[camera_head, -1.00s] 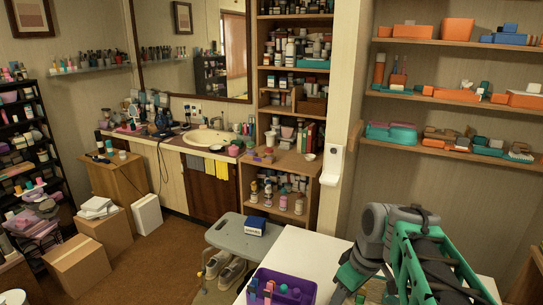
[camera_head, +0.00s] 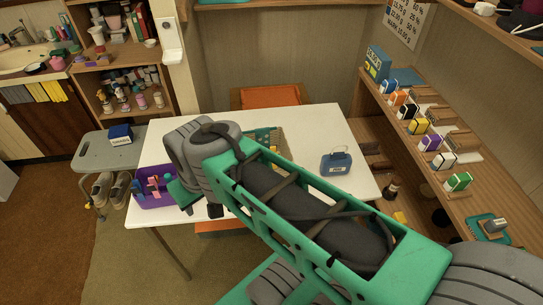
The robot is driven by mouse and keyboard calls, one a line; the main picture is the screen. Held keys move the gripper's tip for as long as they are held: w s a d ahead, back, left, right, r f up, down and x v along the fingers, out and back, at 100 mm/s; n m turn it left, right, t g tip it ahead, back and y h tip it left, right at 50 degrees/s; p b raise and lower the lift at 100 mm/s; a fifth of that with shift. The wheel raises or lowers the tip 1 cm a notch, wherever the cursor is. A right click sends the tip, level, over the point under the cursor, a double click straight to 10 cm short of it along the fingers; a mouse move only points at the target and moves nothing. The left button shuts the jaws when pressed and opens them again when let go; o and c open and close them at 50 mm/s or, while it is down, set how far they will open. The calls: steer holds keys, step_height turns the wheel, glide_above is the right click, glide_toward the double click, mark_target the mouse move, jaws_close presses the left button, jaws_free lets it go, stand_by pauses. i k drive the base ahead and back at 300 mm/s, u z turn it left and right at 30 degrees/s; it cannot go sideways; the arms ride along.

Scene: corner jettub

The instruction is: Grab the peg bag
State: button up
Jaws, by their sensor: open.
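The peg bag is most likely the small blue bag (camera_head: 337,163) with a handle and a pale label, its text too small to read. It stands upright on the right part of the white table (camera_head: 318,122). My gripper (camera_head: 198,205) shows only in part at the table's left side, below my grey arm joint. It is open, with nothing seen between its jaws. It is well to the left of the blue bag and apart from it. My arm crosses the view in front of the table and hides its near middle.
A purple caddy (camera_head: 153,200) stands at the table's left edge. A basket (camera_head: 273,137) sits behind my arm. An orange-seated chair (camera_head: 270,97) is behind the table. A wooden shelf unit (camera_head: 398,135) with several small boxes stands close on the right. A grey stool (camera_head: 95,155) is at left.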

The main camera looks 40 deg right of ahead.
mark_target(337, 164)
steer(key=z, duration=2.4)
steer(key=k, duration=1.1)
steer(key=u, duration=0.75)
steer(key=i, duration=0.9)
steer(key=u, duration=0.45)
